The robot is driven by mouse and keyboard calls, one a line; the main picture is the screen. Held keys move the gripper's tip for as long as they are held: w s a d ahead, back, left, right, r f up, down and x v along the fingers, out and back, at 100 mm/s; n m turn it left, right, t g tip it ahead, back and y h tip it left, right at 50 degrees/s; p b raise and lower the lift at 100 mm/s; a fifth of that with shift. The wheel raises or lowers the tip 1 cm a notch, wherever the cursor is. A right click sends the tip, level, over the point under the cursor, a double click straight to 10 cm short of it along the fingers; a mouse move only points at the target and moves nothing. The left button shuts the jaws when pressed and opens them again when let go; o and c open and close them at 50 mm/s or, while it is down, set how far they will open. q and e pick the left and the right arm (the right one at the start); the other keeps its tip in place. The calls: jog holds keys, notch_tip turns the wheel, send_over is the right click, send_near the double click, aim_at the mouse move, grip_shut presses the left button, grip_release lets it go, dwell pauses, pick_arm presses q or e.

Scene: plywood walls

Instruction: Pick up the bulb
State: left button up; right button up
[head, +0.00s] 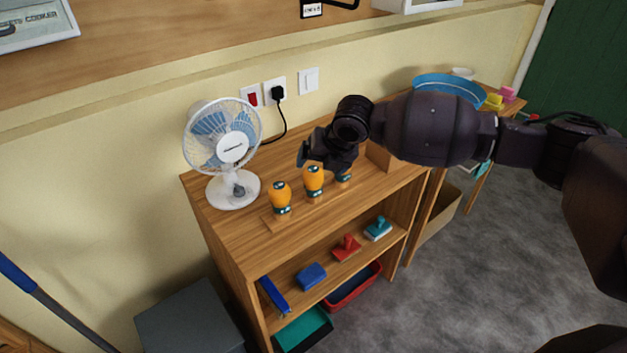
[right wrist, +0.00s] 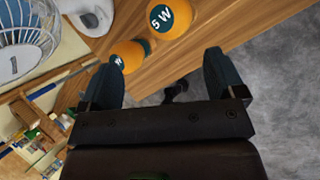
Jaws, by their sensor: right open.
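Two orange bulbs with dark teal collars stand upright on the shelf top in the head view: a left bulb (head: 280,194) and a middle bulb (head: 313,179). A third, mostly hidden teal base (head: 344,177) shows under my right gripper. My right gripper (head: 312,157) is open above and behind the middle of the row. In the right wrist view, two orange bulbs, one marked "5 W" (right wrist: 170,17) and another (right wrist: 127,56), lie beyond the open fingers (right wrist: 163,82). Nothing is between the fingers. My left gripper is out of view.
A white desk fan (head: 225,150) stands at the left of the wooden shelf top (head: 235,245), near the wall. A blue round tray (head: 450,84) is farther right. Blue, red and teal items (head: 346,248) sit on the lower shelf. The front strip of the top is clear.

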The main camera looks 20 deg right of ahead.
aim_at(313, 179)
jog(key=shift+n, duration=0.4)
jog(key=x, duration=0.3)
jog(key=d+b+x, duration=0.1)
jog(key=x, duration=0.6)
jog(key=shift+w+d+f+b, duration=0.1)
jog(key=shift+w+d+b, duration=0.1)
jog(key=shift+d+b, duration=0.15)
jog(key=shift+c, duration=0.3)
jog(key=c, duration=0.9)
